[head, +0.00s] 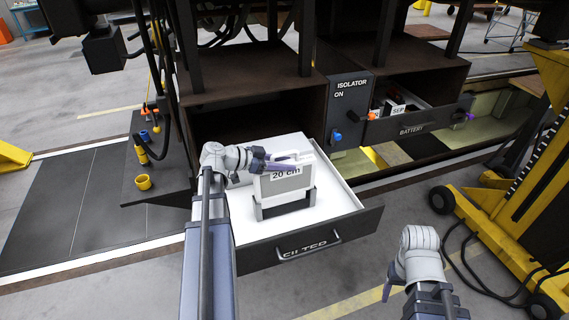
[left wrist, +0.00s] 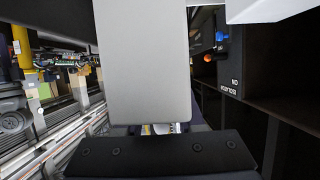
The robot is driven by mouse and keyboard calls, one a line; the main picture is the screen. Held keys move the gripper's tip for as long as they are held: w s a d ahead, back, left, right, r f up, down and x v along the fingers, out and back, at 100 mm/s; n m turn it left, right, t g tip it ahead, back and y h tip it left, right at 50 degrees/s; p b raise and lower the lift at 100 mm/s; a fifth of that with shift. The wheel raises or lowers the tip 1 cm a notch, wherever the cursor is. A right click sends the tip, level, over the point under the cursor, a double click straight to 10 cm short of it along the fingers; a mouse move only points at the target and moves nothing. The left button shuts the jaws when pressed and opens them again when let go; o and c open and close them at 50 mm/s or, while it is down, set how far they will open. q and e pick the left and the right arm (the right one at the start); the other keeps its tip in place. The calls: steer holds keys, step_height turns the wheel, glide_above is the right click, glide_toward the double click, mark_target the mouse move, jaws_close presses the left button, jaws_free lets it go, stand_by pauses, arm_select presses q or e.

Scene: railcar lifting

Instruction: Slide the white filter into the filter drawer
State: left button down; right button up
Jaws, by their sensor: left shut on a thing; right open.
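The white filter (head: 268,187) is a flat upright panel with a "20 cm" label and a handle on top. My left gripper (head: 283,163) is shut on the filter at its top handle. In the left wrist view a large plain grey panel (left wrist: 145,65), apparently the filter, fills the middle. My right gripper (head: 387,292) is open and empty, low in front of the drawer, to its right.
An isolator panel (head: 348,105) with a blue knob stands behind the drawer. The open battery drawer (head: 415,128) is at the back right. A yellow wheeled machine (head: 480,215) with cables stands at the right. The white drawer floor around the holder is clear.

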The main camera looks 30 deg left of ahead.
mark_target(267, 180)
arm_select(q)
steer(key=shift+f+b, duration=3.95)
steer(key=shift+f, duration=0.05)
steer(key=shift+c, duration=2.2)
jaws_free()
steer(key=shift+r, duration=0.1)
steer(key=p+v, duration=0.2)
steer(key=v, duration=0.4)
steer(key=shift+r+p, duration=0.15)
steer(key=shift+p, duration=0.2)
steer(key=shift+v, duration=0.8)
steer(key=shift+p, duration=0.3)
